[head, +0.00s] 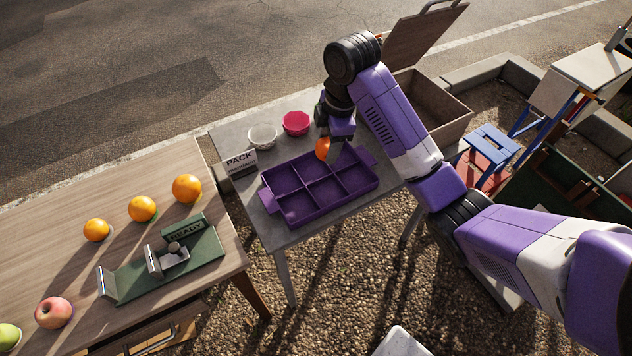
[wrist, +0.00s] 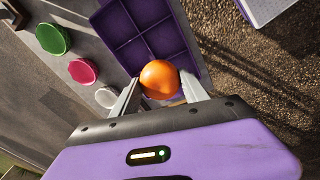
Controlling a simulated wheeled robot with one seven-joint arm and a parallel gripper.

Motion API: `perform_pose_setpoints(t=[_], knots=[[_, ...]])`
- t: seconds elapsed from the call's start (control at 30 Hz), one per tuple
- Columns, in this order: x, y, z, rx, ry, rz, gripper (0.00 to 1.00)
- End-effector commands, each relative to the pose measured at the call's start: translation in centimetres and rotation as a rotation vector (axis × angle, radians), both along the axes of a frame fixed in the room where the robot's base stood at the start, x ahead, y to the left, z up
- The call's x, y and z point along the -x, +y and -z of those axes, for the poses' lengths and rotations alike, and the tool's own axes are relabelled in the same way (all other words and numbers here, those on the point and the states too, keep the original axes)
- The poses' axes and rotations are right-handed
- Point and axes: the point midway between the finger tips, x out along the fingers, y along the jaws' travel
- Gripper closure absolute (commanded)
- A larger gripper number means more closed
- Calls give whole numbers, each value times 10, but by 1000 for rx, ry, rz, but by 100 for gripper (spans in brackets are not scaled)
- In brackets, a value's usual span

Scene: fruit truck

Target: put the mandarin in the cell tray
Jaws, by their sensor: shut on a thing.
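The mandarin (head: 322,148) is a small orange fruit at the back edge of the purple cell tray (head: 319,187) in the head view. My gripper (head: 331,149) is shut on it, one finger on each side. In the wrist view the mandarin (wrist: 160,78) sits between the fingertips of my gripper (wrist: 161,86), in front of the cell tray (wrist: 150,50). It appears held above the tray's edge; the exact height is hard to tell. The tray lies flat on the grey table, and its visible cells are empty.
A white bowl (head: 262,137) and a pink bowl (head: 296,123) stand behind the tray; a green bowl (wrist: 53,39) shows in the wrist view. A PACK sign (head: 239,163) stands left. The wooden table (head: 70,230) holds several fruits and a green READY stand (head: 170,262).

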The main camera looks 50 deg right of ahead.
Motion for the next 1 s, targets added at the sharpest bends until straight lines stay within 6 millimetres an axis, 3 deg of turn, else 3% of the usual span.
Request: perform_pose_setpoints(t=[0.17, 0.47, 0.63, 0.7, 1.0], knots=[[3, -9, -8, -2, -4, -57, 90], [-1, -6, 6, -3, -16, -61, 90], [5, -7, 22, -4, 3, -60, 90], [5, -8, 43, -2, 1, -58, 90], [5, -9, 91, -1, 1, -57, 90]])
